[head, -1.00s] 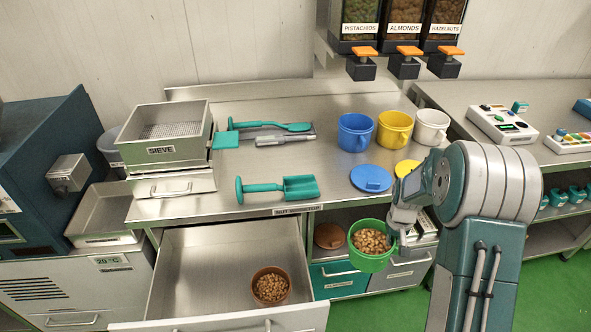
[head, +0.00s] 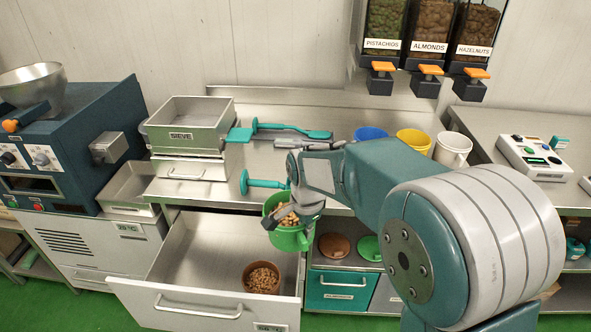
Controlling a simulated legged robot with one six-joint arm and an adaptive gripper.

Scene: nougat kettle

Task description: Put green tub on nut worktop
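The green tub (head: 291,239) holds pale nuts and hangs in my gripper (head: 285,214), which is shut at its rim. The tub is in front of the worktop's front edge, near the right side of the open drawer. The nut worktop (head: 213,193) is the steel table behind it. My arm hides much of the worktop's right part.
The open drawer (head: 185,272) holds a brown tub of nuts (head: 262,278).

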